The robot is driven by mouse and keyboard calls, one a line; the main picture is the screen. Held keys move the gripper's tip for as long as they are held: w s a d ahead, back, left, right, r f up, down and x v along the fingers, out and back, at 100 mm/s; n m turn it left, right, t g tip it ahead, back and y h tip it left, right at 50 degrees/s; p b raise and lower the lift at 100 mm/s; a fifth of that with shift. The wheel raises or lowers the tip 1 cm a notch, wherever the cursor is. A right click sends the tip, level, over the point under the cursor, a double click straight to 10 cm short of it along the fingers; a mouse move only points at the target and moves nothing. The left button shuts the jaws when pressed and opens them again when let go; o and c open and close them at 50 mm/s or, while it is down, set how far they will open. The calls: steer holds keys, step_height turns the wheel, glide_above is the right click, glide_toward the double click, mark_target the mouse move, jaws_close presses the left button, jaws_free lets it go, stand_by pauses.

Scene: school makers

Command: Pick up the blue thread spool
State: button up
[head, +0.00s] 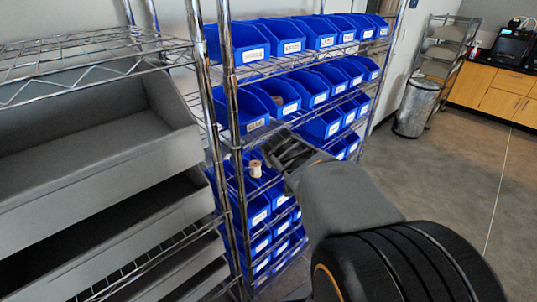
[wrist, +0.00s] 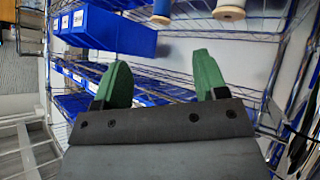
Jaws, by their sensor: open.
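The blue thread spool (wrist: 161,10) shows at the top edge of the wrist view, cut off by the frame, on a wire shelf. In the head view I cannot make it out. A pale spool with wooden ends (wrist: 230,8) stands to its right; a similar pale spool (head: 255,169) shows in the head view, left of my gripper (head: 287,152). In the wrist view my gripper (wrist: 160,65) has its two green fingers spread apart with nothing between them. The blue spool is beyond the fingertips, not touching them.
Blue bins (head: 250,43) fill several levels of the wire rack, above and below my gripper. A chrome post (head: 233,110) stands at the left. Grey trays (head: 90,150) fill the nearer rack. Open floor (head: 450,180) and a metal bin (head: 416,107) lie to the right.

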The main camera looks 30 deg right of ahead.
steer(key=w+d+n+t+y+b, duration=0.1)
steer(key=w+d+n+t, duration=0.15)
steer(key=d, duration=0.65)
steer(key=w+d+n+t+y+b, duration=0.1)
steer(key=w+d+t, duration=0.15)
steer(key=d, duration=0.55)
steer(key=w+a+f+n+y, duration=0.1)
steer(key=a+f+y, duration=0.1)
steer(key=w+a+f+n+g+y, duration=0.1)
steer(key=a+f+y, duration=0.1)
steer(key=y, duration=0.1)
steer(key=w+a+f+n+y, duration=0.1)
steer(key=a+f+y, duration=0.1)
steer(key=f+y, duration=0.1)
steer(key=shift+w+a+n+g, duration=0.15)
steer(key=shift+a+n+g, duration=0.1)
steer(key=shift+a+g, duration=0.05)
steer(key=shift+b+x, duration=0.5)
steer(key=shift+x, duration=2.6)
steer(key=shift+f, duration=0.1)
steer(key=c, duration=0.9)
